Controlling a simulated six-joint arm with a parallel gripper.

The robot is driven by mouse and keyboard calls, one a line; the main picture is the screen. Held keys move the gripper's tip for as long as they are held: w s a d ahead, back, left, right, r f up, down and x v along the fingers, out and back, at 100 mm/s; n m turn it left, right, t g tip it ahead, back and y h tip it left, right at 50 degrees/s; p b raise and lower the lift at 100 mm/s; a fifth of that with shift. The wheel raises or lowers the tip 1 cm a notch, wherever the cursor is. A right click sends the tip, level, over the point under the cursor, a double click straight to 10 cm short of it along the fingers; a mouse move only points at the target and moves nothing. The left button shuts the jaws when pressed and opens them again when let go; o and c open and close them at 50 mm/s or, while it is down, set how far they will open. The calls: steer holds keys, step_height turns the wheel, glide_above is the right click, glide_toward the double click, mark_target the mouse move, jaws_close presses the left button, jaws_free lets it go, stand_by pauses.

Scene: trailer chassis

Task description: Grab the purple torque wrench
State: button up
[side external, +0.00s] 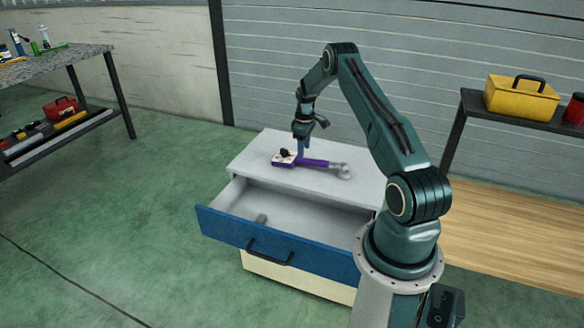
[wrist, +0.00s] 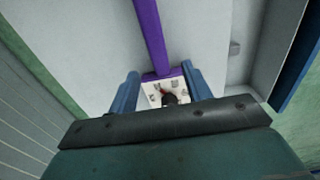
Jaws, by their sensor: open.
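The purple torque wrench (side external: 314,163) lies flat on the white cabinet top, with its grey head (side external: 343,171) to the right. A small white block with a black knob (side external: 280,160) sits at the left end of the handle; I cannot tell whether it is part of the wrench. In the wrist view the purple handle (wrist: 150,36) runs up from the white block (wrist: 153,93). My gripper (side external: 303,150) is over the handle's left end. Its blue fingers (wrist: 160,72) are open, one on each side of the block and handle end. Contact cannot be told.
The cabinet top (side external: 258,147) is otherwise clear. A shelf with a yellow toolbox (side external: 520,100) is at right. A workbench (side external: 60,62) with tools is at left.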

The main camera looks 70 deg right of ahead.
mark_target(304, 159)
steer(key=shift+f, duration=0.15)
steer(key=shift+f, duration=2.55)
steer(key=shift+d+r, duration=0.1)
jaws_close()
